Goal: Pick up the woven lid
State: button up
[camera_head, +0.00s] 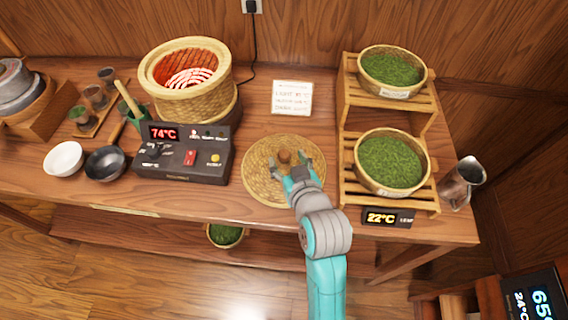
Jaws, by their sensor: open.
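The woven lid (258,182) is a round, flat, straw-coloured disc with a small brown knob (284,156) at its middle. It lies on the wooden table between the control box and the bamboo rack. My gripper (288,164) is over the lid, with its jaws open and one finger on either side of the knob. The picture does not show clearly whether the fingers touch the knob or the lid. My gripper and arm hide the lid's near right part.
A woven basket heater (190,103) with a glowing coil stands behind the control box (183,165). A bamboo rack (345,168) holds two baskets of green leaves on the right. A metal pitcher (461,184) stands at the right edge. A white card (292,98) is behind the lid.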

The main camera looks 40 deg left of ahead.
aim_at(285, 156)
jog(key=shift+x, duration=1.8)
jog(key=shift+s, duration=0.1)
grip_shut()
